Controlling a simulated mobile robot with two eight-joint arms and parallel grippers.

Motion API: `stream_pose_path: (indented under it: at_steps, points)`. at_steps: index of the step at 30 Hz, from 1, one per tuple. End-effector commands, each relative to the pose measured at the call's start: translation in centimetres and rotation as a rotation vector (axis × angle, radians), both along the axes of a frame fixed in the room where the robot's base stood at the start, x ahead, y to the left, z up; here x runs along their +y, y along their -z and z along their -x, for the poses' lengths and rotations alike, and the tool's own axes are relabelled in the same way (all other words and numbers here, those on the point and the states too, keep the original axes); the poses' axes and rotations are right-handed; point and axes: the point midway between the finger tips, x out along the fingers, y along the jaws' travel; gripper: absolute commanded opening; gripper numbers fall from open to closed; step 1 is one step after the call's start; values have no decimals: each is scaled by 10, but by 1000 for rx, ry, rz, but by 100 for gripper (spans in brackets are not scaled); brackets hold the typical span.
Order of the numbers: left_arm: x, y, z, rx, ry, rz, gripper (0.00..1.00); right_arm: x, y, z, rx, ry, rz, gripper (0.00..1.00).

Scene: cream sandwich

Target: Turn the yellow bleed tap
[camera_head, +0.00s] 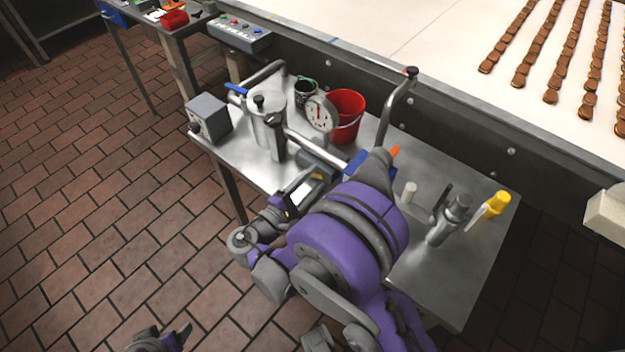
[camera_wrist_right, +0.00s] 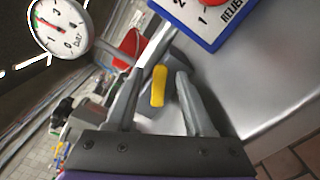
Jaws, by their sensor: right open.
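The yellow bleed tap (camera_wrist_right: 159,86) shows in the right wrist view as a short yellow handle between the two fingers of my right gripper (camera_wrist_right: 160,76). The gripper is open, with a gap visible on each side of the handle. In the head view a small yellow bit (camera_head: 317,176) shows beside my right gripper (camera_head: 300,190), at the pump on the metal table; my purple arm hides much around it. Part of my left gripper (camera_head: 165,342) shows at the bottom edge, away from the table; its opening is unclear.
A dial gauge (camera_head: 320,115), red bucket (camera_head: 347,112) and metal canister (camera_head: 268,118) stand behind the gripper. A blue-edged relief sign (camera_wrist_right: 212,38) is close by in the wrist view. A conveyor (camera_head: 430,50) runs behind.

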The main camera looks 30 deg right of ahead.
Motion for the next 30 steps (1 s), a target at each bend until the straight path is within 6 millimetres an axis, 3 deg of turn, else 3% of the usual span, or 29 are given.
stream_pose_path:
  at_steps: [6, 15, 30]
  points:
    - [0, 0, 0, 0, 0, 0, 74, 0, 0, 0, 0, 0, 0, 52]
    - [0, 0, 0, 0, 0, 0, 74, 0, 0, 0, 0, 0, 0, 0]
    - [0, 2, 0, 1, 0, 0, 74, 0, -1, -1, 42, 0, 17, 0]
